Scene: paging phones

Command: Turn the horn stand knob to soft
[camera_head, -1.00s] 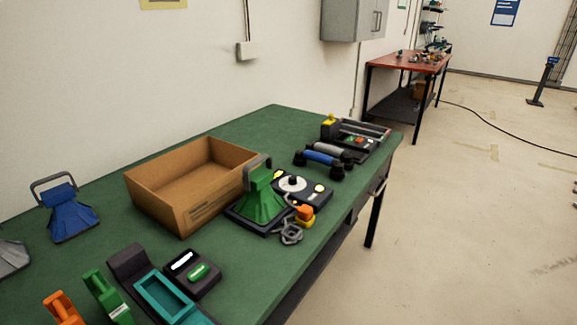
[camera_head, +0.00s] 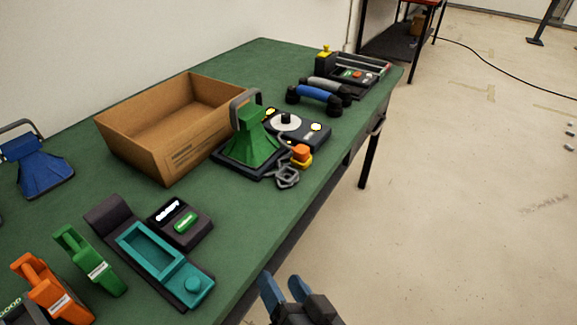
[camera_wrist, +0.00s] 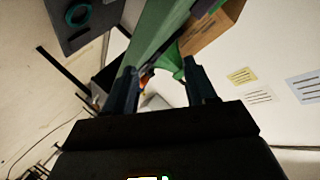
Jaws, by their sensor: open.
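The horn stand has a black base (camera_head: 240,166) with a green horn (camera_head: 250,140) and grey handle on it. Beside it, to the right, a dark panel carries a white dial with a black knob (camera_head: 286,119). A yellow spot sits at either end of the panel. The dial's lettering is too small to read, so I cannot tell its setting. My gripper (camera_head: 285,288) is open and empty, low in the head view, off the table's front edge and well short of the knob. In the wrist view the green horn (camera_wrist: 170,60) shows beyond the fingers; the knob cannot be made out.
A cardboard box (camera_head: 137,150) stands left of the horn. An orange and yellow piece and a grey chain (camera_head: 287,177) lie at the panel's near side. Blue and grey handsets (camera_head: 318,95) lie behind. A teal cradle (camera_head: 150,247) and small green-button box are nearer.

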